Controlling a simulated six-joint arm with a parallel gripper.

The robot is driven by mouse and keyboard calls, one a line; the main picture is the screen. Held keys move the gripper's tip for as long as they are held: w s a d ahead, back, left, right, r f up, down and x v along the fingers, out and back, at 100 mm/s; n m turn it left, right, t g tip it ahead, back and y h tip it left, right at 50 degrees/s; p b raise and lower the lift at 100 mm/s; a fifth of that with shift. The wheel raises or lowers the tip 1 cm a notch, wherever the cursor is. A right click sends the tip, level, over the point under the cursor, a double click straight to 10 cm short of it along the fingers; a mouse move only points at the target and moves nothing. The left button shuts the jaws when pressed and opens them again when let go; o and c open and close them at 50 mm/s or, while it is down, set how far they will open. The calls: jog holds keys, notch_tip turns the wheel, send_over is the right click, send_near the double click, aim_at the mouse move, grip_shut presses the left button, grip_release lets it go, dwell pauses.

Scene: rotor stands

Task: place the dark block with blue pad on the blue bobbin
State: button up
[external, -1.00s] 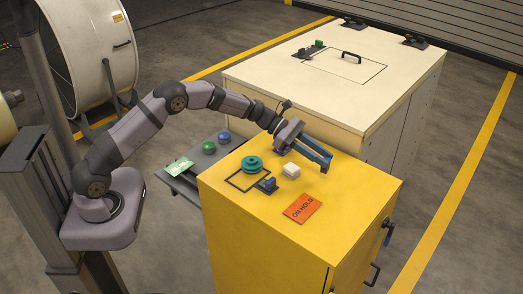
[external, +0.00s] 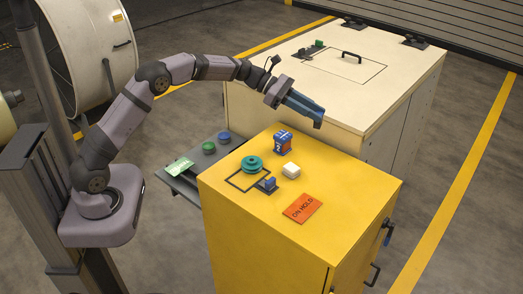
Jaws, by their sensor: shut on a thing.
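My gripper (external: 317,119) is raised above the back right of the yellow cabinet and angles down to the right. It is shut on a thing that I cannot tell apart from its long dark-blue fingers. A small dark block with a blue part (external: 269,185) is on the cabinet top, at the corner of a black outline. A blue piece with white and red marks (external: 283,142) stands at the back of the top, below and left of my gripper. A blue round piece (external: 224,137) is on the grey side shelf; I cannot tell which of these is the bobbin.
A teal pulley-shaped piece (external: 251,166) sits at the black outline on the yellow cabinet (external: 240,225). A green round piece (external: 209,147) is on the shelf. A large cream cabinet (external: 400,75) stands behind.

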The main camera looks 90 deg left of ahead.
jog(key=s+a+r+n+y+p, duration=0.1)
jog(key=s+a+r+p, duration=0.1)
jog(key=s+a+r, duration=0.25)
jog(key=n+t+y+p, duration=0.1)
jog(key=n+t+y, duration=0.1)
jog(key=n+y, duration=0.25)
send_over(278, 135)
jog(key=shift+a+f, duration=0.1)
jog(key=shift+f, duration=6.9)
jog(key=shift+f, duration=0.2)
jog(key=o, duration=1)
jog(key=shift+o, duration=0.2)
